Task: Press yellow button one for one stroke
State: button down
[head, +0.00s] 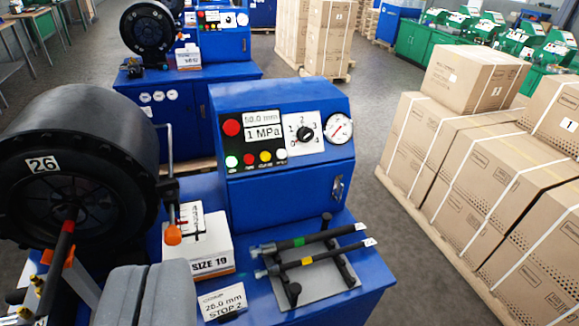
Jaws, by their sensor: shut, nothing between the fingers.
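The yellow button (265,156) is on the control panel of the nearest blue crimper (290,200), in a row with a green button (231,160), a red button (249,160) and a white button (281,153). A larger red button (232,127) sits above the row. The displays read 50.0 mm and 1 MPa. My gripper (146,268) shows at the lower left as two grey fingers side by side, shut and empty. It is left of and below the panel in the picture, apart from the button.
A black crimping head (75,155) marked 26 stands at left. A SIZE 19 box (198,244), a STOP 2 card (222,302) and two hoses on a plate (318,292) lie before the panel. Cartons (500,185) stand right; a second blue crimper (222,40) stands behind. Grey floor is clear between.

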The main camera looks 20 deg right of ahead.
aim_at(265, 157)
jog(key=u, duration=0.15)
jog(key=i, duration=0.9)
jog(key=z, duration=0.05)
